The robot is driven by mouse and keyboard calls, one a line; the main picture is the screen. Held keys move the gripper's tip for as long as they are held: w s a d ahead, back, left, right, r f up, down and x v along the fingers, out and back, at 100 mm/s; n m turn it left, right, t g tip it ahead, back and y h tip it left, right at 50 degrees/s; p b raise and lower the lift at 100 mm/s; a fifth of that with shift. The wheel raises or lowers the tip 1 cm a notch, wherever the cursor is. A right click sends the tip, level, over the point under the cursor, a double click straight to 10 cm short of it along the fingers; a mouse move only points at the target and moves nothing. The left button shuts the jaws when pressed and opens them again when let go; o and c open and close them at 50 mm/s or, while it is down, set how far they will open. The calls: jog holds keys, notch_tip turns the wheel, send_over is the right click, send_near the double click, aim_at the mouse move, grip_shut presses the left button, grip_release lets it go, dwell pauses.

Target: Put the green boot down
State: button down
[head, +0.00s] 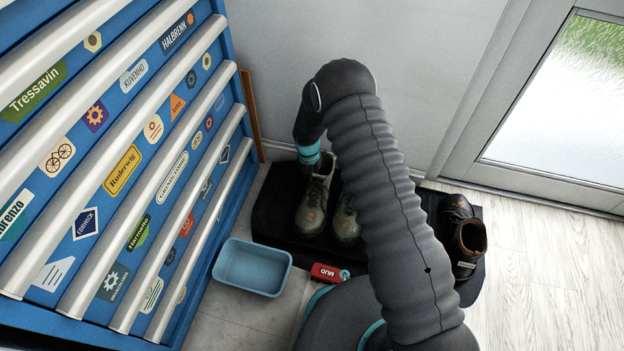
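Two olive-green boots stand upright side by side, apparently on the black mat (275,215) against the back wall. The left green boot (312,210) is directly below the end of my arm; the right green boot (346,222) is partly hidden behind my arm. My gripper (314,172) points down at the top of the left boot. Its fingers are mostly hidden by the wrist and blend with the dark mat, so I cannot tell whether they are open or shut on the boot. Whether the boot's sole touches the mat is also unclear.
A blue sticker-covered toolchest (110,190) fills the left. A blue tray (252,267) and a red "MUD" item (328,273) lie in front of the mat. Dark brown shoes (469,240) stand at its right end. Wooden floor (555,270) is clear at right, by the glass door (560,110).

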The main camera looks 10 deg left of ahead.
jog(key=shift+f, duration=0.1)
jog(key=c, duration=1.3)
grip_release()
jog(key=r, duration=0.4)
jog(key=r+p, duration=0.1)
jog(key=r, duration=0.7)
jog(key=shift+a+r, duration=0.15)
jog(key=shift+a, duration=0.2)
jog(key=shift+r, duration=0.1)
